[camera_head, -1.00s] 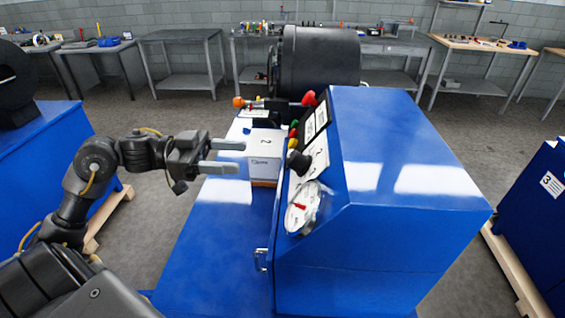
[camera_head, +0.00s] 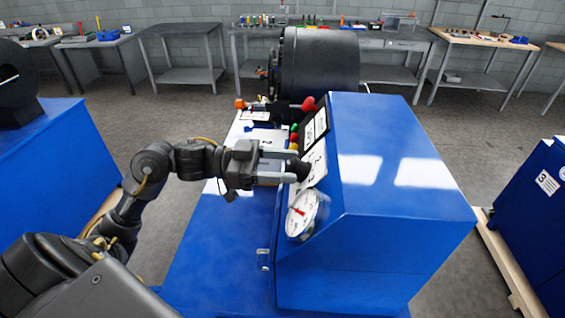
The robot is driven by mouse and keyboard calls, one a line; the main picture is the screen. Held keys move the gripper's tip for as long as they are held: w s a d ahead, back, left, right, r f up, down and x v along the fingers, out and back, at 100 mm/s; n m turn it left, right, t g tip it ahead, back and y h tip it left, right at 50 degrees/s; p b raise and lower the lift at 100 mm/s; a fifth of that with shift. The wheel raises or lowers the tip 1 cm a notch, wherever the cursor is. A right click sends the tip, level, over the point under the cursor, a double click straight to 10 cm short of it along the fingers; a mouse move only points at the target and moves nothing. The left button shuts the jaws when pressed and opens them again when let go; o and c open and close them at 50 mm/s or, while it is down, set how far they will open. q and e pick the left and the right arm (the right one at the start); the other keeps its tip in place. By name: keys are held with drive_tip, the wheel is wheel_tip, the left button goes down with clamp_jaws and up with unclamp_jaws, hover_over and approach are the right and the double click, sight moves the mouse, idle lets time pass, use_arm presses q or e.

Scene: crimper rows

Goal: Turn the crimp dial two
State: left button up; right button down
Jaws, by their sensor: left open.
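The crimp dial is a black knob (camera_head: 298,168) on the sloped panel of the blue crimper (camera_head: 375,240), with a white label plate (camera_head: 317,160) behind it. My left gripper (camera_head: 291,167) is open, its two grey fingers pointing right at the knob. The fingertips are at the knob, one on its far side and one on its near side; whether they touch it is not clear. My right gripper is not in view.
A round gauge (camera_head: 303,212) with a red pointer sits below the knob. Red, green and yellow buttons (camera_head: 293,137) and a red-knobbed lever (camera_head: 309,103) are above it. A black drum (camera_head: 318,60) stands behind. Another blue machine marked 3 (camera_head: 530,220) is at the right.

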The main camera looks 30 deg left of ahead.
use_arm(q)
drive_tip(key=c, duration=1)
drive_tip(key=shift+f, duration=0.1)
drive_tip(key=m+g+b, duration=0.1)
drive_tip(key=m, duration=0.1)
drive_tip(key=m+g+b, duration=0.2)
drive_tip(key=m, duration=0.1)
drive_tip(key=m+g+b, duration=0.1)
drive_tip(key=m+g, duration=0.1)
drive_tip(key=m, duration=0.1)
drive_tip(key=shift+w+a+h, duration=0.15)
drive_tip(key=shift+w+h, duration=0.2)
drive_tip(key=shift+h, duration=0.05)
drive_tip(key=m+g+b, duration=0.1)
drive_tip(key=m, duration=0.1)
drive_tip(key=m+g+b, duration=0.1)
drive_tip(key=m, duration=0.1)
drive_tip(key=shift+w+r+m+y, duration=0.2)
drive_tip(key=shift+m+y, duration=0.1)
drive_tip(key=shift+y, duration=0.1)
drive_tip(key=shift+r+m+g+y+b, duration=0.1)
drive_tip(key=shift+m+g+y+b, duration=0.55)
drive_tip(key=shift+m, duration=0.65)
drive_tip(key=shift+g+h, duration=0.25)
